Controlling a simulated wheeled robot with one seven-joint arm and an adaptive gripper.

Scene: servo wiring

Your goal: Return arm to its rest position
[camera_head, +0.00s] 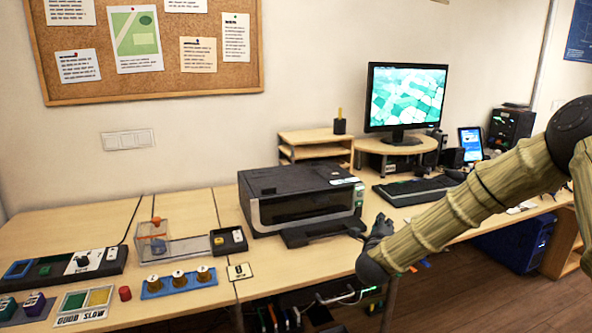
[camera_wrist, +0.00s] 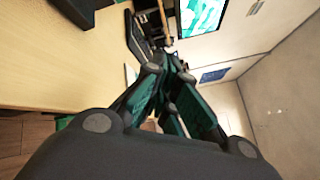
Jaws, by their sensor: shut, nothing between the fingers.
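My arm comes in from the right in the head view, with its ribbed tan sleeve crossing in front of the desk. My gripper (camera_head: 380,228) shows small and dark beyond the arm's near joint, close to the printer's right side. In the wrist view my gripper (camera_wrist: 172,75) has its dark and green fingers drawn together, with nothing held. The fingers point toward the monitor (camera_wrist: 201,14) and the far part of the desk. Part of the gripper is hidden behind the arm in the head view.
A black printer (camera_head: 300,195) stands mid-desk. A monitor (camera_head: 405,98) and a keyboard (camera_head: 417,190) are to its right. A blue panel with knobs (camera_head: 178,283) and a clear box (camera_head: 152,238) lie at left. Cables (camera_head: 345,297) hang below the desk's front edge.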

